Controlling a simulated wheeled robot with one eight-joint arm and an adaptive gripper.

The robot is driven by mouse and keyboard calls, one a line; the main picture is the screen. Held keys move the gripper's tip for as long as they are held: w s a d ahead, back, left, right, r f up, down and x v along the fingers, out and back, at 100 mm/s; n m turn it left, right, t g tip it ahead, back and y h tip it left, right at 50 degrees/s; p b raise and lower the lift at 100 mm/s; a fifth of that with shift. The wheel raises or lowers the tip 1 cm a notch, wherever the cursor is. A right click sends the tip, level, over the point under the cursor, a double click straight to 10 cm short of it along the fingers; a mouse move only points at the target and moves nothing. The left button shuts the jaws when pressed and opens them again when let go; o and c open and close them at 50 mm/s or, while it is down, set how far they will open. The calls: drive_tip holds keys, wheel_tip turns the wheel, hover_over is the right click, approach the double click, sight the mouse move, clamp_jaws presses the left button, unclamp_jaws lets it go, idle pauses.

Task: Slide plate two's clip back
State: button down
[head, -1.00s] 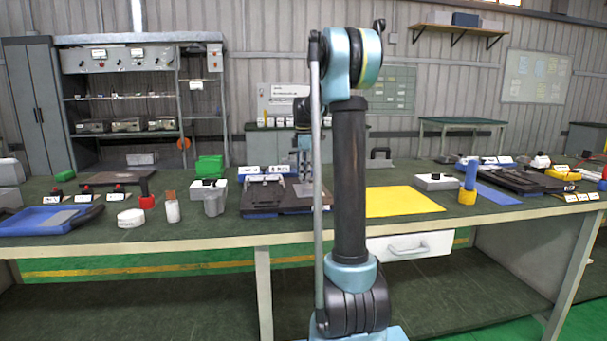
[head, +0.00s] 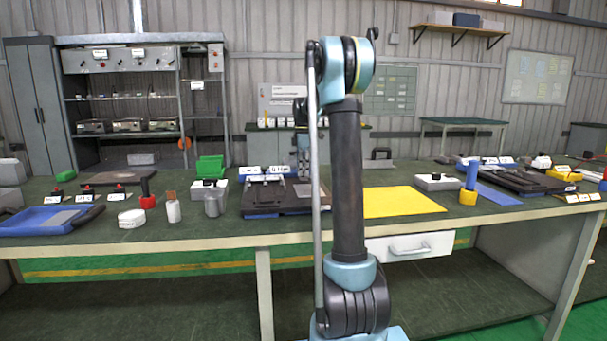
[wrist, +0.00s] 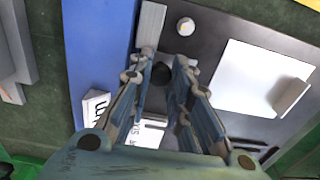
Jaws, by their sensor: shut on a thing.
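My gripper (wrist: 162,64) fills the middle of the wrist view, its fingers close together around a small dark round piece (wrist: 163,73). It looks like the clip's knob, but the fingers hide much of it. A light grey bar (wrist: 150,25) lies just beyond the left fingertip, by the blue edge (wrist: 90,45) of the fixture. A dark plate (wrist: 205,50) carries a white square (wrist: 250,78) and a pale round knob (wrist: 186,26). In the head view the fixture (head: 262,204) stands left of my arm, which partly hides it. I cannot read which plate is number two.
A yellow mat (head: 400,202) lies right of my arm. A grey cup (head: 213,203) and a white jar (head: 173,211) stand left of the fixture. A white box with a black knob (head: 437,181) sits behind the mat. Label cards line the fixture's back.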

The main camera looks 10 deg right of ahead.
drive_tip(key=shift+w+r, duration=0.1)
drive_tip(key=shift+w, duration=0.8)
drive_tip(key=c, duration=1.5)
unclamp_jaws()
drive_tip(key=shift+a, duration=0.1)
drive_tip(key=shift+o, duration=0.2)
wheel_tip(320, 180, up, 12)
